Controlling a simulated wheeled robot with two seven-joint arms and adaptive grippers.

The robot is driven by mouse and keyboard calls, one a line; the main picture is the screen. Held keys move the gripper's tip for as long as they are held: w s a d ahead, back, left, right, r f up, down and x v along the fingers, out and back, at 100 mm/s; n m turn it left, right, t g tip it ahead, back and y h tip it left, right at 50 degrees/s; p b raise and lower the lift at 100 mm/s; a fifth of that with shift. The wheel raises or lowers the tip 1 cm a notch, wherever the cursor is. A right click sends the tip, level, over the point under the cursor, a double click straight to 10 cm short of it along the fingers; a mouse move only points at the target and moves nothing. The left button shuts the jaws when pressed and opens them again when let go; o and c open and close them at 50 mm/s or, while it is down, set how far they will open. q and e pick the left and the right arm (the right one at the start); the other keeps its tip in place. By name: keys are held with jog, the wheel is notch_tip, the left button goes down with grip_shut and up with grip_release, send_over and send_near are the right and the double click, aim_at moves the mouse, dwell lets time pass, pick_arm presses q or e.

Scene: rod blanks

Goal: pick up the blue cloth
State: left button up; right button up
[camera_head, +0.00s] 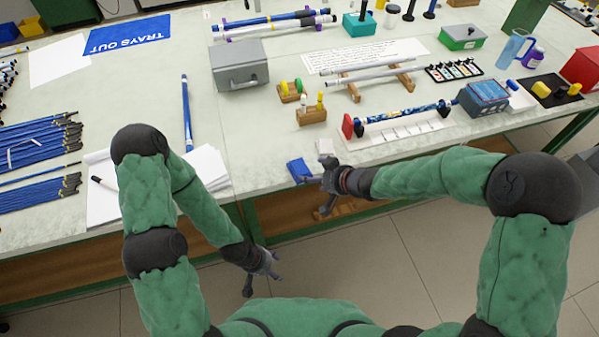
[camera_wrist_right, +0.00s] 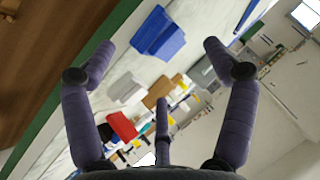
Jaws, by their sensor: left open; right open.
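The blue cloth (camera_head: 300,170) lies folded at the front edge of the table, and it also shows in the right wrist view (camera_wrist_right: 158,33), ahead of the fingers. My right gripper (camera_head: 314,194) is open and empty at the table's front edge, close beside the cloth. In the right wrist view its fingertips (camera_wrist_right: 158,48) are spread wide, with nothing held between them. My left gripper (camera_head: 262,281) is open and empty, low in front of the table and away from the cloth.
A white folded cloth (camera_head: 325,146) lies just behind the blue one. A white rack with a blue patterned rod (camera_head: 400,117) is to the right, and wooden blocks (camera_head: 311,116) stand behind. White papers (camera_head: 200,170) lie to the left. The table between papers and cloth is clear.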

aim_at(306, 175)
jog(key=shift+w+a+f, duration=0.35)
jog(key=shift+f, duration=0.15)
jog(key=b+x, duration=0.3)
jog(key=x, duration=0.1)
jog(key=shift+d+f, duration=0.1)
jog(key=shift+f, duration=0.25)
jog(key=shift+w+a+f+b, duration=0.2)
jog(key=shift+a+f+b, duration=0.1)
jog(key=shift+b, duration=0.1)
jog(key=shift+r, duration=0.1)
jog(key=c, duration=1.1)
